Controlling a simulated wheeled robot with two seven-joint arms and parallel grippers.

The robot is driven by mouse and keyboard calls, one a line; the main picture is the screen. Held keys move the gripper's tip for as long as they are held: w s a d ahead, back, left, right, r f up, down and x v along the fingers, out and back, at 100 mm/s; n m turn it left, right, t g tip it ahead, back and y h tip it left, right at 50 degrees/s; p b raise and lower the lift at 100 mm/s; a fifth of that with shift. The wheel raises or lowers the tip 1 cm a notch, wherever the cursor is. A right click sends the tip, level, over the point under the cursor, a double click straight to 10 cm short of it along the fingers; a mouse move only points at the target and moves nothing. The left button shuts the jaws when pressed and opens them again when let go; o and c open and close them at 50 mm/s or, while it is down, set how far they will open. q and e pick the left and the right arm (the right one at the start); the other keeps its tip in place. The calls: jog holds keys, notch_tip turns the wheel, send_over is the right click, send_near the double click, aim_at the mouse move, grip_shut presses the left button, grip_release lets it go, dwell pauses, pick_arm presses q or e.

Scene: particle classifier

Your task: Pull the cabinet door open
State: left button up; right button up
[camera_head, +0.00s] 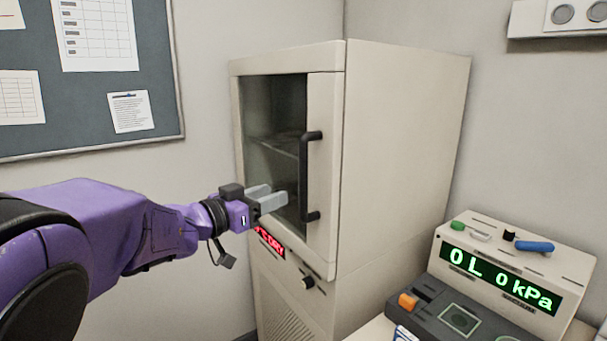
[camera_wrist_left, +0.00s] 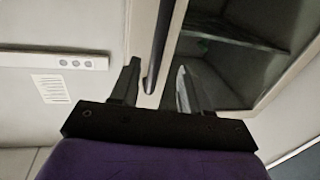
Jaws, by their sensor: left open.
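The beige cabinet (camera_head: 400,150) stands in the corner, and its glass-panelled door (camera_head: 322,110) looks shut. A black vertical handle (camera_head: 304,175) is on the door's right side. My left gripper (camera_head: 283,196) is open in front of the door, just left of the handle's lower half in the head view. In the left wrist view the handle (camera_wrist_left: 158,50) lines up with the gap between the open fingers (camera_wrist_left: 158,64). I cannot tell whether the handle is inside the gap or beyond it; no contact is visible. My right gripper is not in view.
A shelf (camera_head: 275,142) shows through the glass. A red display (camera_head: 268,241) and a knob (camera_head: 307,283) sit below the door. A device with a green display (camera_head: 500,278) stands at the lower right. A board (camera_head: 90,100) hangs on the left wall.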

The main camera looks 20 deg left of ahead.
aim_at(300, 180)
pick_arm(q)
jog(key=x, duration=0.7)
jog(key=r+x, duration=0.1)
jog(key=x, duration=0.2)
jog(key=shift+w+d, duration=0.2)
jog(key=shift+d, duration=0.1)
jog(key=shift+a, duration=0.1)
grip_shut()
